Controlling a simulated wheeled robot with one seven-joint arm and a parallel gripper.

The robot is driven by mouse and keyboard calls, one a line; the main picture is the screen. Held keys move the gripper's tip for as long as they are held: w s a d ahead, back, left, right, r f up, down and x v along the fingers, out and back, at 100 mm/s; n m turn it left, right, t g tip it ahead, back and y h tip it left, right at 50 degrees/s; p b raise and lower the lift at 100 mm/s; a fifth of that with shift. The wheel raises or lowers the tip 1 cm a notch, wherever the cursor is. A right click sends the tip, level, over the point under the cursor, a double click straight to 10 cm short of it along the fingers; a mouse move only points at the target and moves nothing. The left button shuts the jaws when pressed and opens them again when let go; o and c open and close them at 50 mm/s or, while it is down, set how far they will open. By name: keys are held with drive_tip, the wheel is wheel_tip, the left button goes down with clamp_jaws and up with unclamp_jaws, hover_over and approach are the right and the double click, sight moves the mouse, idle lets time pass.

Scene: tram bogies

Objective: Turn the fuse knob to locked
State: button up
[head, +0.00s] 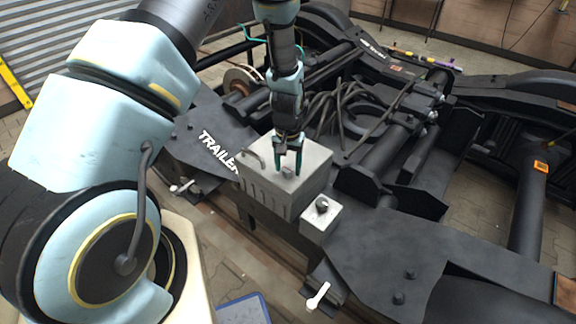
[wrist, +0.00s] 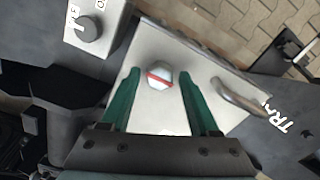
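A grey box (head: 310,183) sits on the dark bogie frame. On its lid is a small silver knob (wrist: 159,84) with a red stripe, which I take as the fuse knob. In the head view the knob (head: 288,172) shows just below my gripper (head: 289,163). In the wrist view the stripe lies nearly level across the picture. My gripper is open, with its two green fingers pointing down at the lid, one on each side of the knob. Gaps show between the fingers and the knob. I cannot tell how high the fingertips are above the lid.
A curved handle (wrist: 238,98) rises from the lid beside the knob. A smaller light box (head: 318,219) with a dark round knob (head: 322,204) and markings adjoins the grey box. Cables (head: 335,105) and bogie beams lie behind. A white-handled lever (head: 318,296) is at the front.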

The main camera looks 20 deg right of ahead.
clamp_jaws()
drive_tip(key=shift+m, duration=0.4)
drive_tip(key=m+b, duration=0.1)
drive_tip(key=m, duration=0.2)
drive_tip(key=shift+m, duration=0.3)
drive_tip(key=m+b, duration=0.1)
drive_tip(key=m, duration=0.3)
drive_tip(key=shift+m, duration=0.3)
drive_tip(key=m, duration=0.4)
drive_tip(key=shift+m, duration=0.3)
drive_tip(key=shift+m+p, duration=0.45)
drive_tip(key=shift+m, duration=1.75)
